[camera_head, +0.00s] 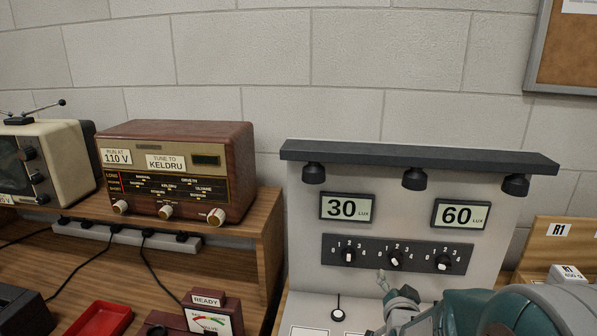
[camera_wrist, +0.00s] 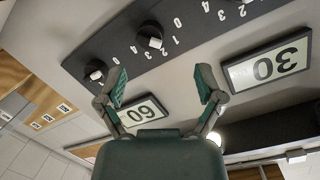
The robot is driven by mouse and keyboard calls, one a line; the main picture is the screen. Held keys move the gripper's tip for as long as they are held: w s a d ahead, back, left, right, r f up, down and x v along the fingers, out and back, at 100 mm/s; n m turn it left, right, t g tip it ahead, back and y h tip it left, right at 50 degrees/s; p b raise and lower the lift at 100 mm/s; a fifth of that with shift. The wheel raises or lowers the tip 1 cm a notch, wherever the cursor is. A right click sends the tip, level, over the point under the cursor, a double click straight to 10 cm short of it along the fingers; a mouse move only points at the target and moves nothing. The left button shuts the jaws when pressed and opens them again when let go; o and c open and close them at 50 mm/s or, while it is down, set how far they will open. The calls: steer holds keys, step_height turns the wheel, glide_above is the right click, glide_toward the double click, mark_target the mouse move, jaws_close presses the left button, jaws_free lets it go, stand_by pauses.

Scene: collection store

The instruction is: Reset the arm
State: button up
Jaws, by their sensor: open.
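My gripper (camera_wrist: 162,82) is open and empty in the wrist view, its two teal-padded fingers spread apart. In the head view my gripper (camera_head: 388,289) shows low, in front of the light panel's knob strip, with my teal arm at the lower right. The wrist view is upside down and shows the dark knob strip (camera_wrist: 190,28) beyond the fingertips. No knob is between the fingers. A middle knob (camera_wrist: 150,40) and an end knob (camera_wrist: 95,72) show there. Part of the gripper is hidden by my arm in the head view.
The grey light panel (camera_head: 300,215) carries displays reading 30 (camera_head: 347,207) and 60 lux (camera_head: 460,215), under a dark lamp bar (camera_head: 415,158). A brown radio (camera_head: 180,170) and a small television (camera_head: 45,160) stand on a wooden shelf at left. A red tray (camera_head: 100,320) lies below.

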steer(key=s+a+r+n+g+y, duration=0.1)
steer(key=s+a+r+n+g, duration=0.1)
steer(key=s, duration=0.6)
steer(key=s+a+r+n+g+y, duration=0.1)
steer(key=s+a+r+n+g, duration=0.1)
steer(key=s, duration=0.7)
steer(key=s+a+r+n+g+y, duration=0.1)
steer(key=s+a+n+g, duration=0.3)
steer(key=s, duration=0.5)
steer(key=shift+s+a+r+g, duration=0.25)
steer(key=shift+r+g, duration=0.2)
steer(key=shift+g, duration=0.65)
